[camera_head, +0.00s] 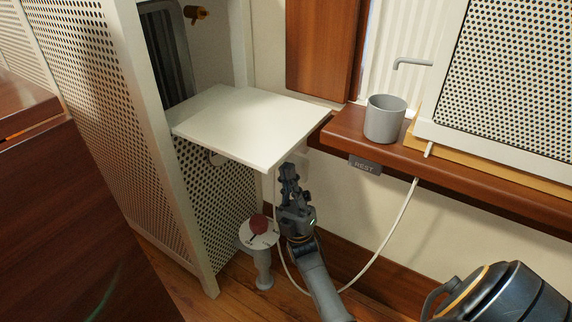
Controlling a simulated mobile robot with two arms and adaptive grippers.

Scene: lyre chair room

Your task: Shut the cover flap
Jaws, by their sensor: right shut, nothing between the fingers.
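The white cover flap (250,124) stands open, sticking out roughly level from the perforated white cabinet (170,150). My right gripper (289,172) is shut and empty, just below the flap's front right corner and pointing up. I cannot tell whether its tip touches the underside. My left gripper is not in view.
A wooden shelf (480,182) on the right bears a grey mug (385,120) and a perforated panel (510,80). A white cable (392,235) hangs below the shelf. Dark wooden furniture (60,220) fills the left.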

